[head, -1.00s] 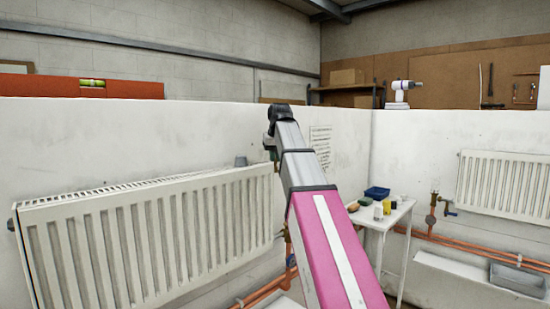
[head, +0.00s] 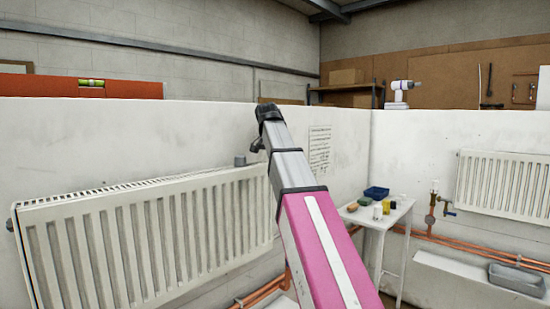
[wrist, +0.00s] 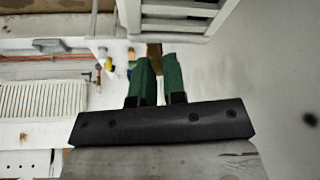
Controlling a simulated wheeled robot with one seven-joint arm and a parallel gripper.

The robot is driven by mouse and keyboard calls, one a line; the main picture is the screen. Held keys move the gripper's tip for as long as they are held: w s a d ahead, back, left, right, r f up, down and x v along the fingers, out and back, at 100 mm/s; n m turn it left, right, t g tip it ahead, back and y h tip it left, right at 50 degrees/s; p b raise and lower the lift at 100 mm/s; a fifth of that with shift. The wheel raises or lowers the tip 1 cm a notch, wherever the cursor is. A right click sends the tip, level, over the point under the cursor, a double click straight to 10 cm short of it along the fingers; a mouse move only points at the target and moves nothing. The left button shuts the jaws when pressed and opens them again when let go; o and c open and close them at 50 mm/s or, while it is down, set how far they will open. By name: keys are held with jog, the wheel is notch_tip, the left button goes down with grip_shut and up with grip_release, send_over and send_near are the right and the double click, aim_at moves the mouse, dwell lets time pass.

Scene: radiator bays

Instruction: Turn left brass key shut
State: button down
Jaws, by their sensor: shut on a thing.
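My gripper (wrist: 158,65) shows in the wrist view with two green fingers close together. A brass-coloured piece (wrist: 154,50) shows between the fingertips, and the fingers are shut on it. It looks like the left brass key, though the fingers hide most of it. It sits just beside the end of the near white radiator (wrist: 180,12). In the head view my arm hides the fingers and the key, so the key's angle cannot be told.
In the head view the near radiator (head: 150,240) hangs left of my arm. A second radiator (head: 505,183) with a blue-handled valve (head: 447,211) and copper pipes (head: 460,243) is at right.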

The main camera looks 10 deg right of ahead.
jog(key=shift+m+g+h, duration=0.4)
jog(key=shift+m, duration=1.2)
jog(key=c, duration=1.5)
grip_release()
jog(key=shift+c, duration=0.2)
jog(key=v, duration=1)
jog(key=shift+r, duration=0.4)
jog(key=shift+s, duration=0.15)
